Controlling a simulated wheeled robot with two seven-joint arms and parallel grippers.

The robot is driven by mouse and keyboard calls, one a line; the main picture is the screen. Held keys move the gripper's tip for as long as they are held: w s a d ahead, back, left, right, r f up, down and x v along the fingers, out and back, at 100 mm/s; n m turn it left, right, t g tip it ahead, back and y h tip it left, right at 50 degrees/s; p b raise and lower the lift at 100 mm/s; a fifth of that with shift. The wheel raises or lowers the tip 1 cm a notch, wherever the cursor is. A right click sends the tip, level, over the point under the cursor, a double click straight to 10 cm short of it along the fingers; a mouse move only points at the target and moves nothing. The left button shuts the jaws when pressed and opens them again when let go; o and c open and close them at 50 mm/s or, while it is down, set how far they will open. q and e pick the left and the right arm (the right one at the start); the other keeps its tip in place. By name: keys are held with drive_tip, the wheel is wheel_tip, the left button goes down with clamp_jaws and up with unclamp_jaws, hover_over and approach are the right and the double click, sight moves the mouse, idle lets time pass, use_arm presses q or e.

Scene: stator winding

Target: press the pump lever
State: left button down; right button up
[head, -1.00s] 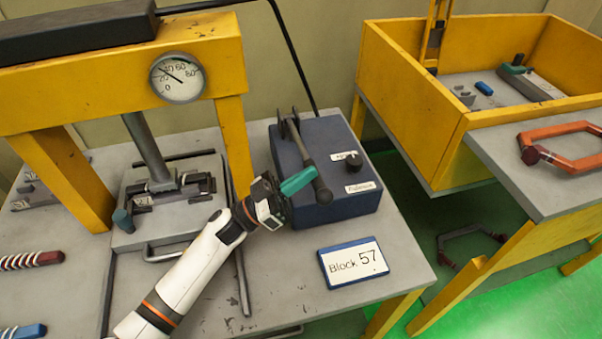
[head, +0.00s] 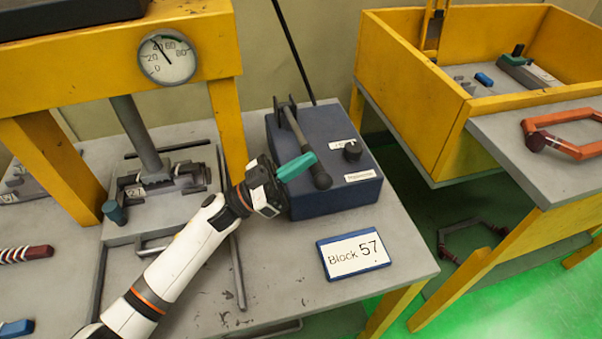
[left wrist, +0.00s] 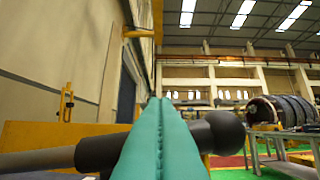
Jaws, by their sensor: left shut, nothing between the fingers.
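The pump is a dark blue box (head: 345,195) on the grey table, with a grey lever (head: 300,135) sloping down its front to a dark rounded end (head: 322,180). My left gripper (head: 297,167) has teal fingers, shut and empty, lying across the lever just above that end. In the left wrist view the shut fingers (left wrist: 160,140) cross in front of the dark lever grip and its ball end (left wrist: 217,132). Whether they touch the lever I cannot tell. The pressure gauge (head: 168,58) needle points near 40. My right gripper is out of view.
A yellow press frame (head: 226,125) stands left of the pump, its ram (head: 135,135) down over a grey fixture. A "Block 57" sign (head: 353,256) lies in front of the pump. A yellow-walled bin (head: 450,125) stands at the right.

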use_arm(q)
wheel_tip(320, 180, up, 6)
drive_tip(key=shift+r, duration=0.15)
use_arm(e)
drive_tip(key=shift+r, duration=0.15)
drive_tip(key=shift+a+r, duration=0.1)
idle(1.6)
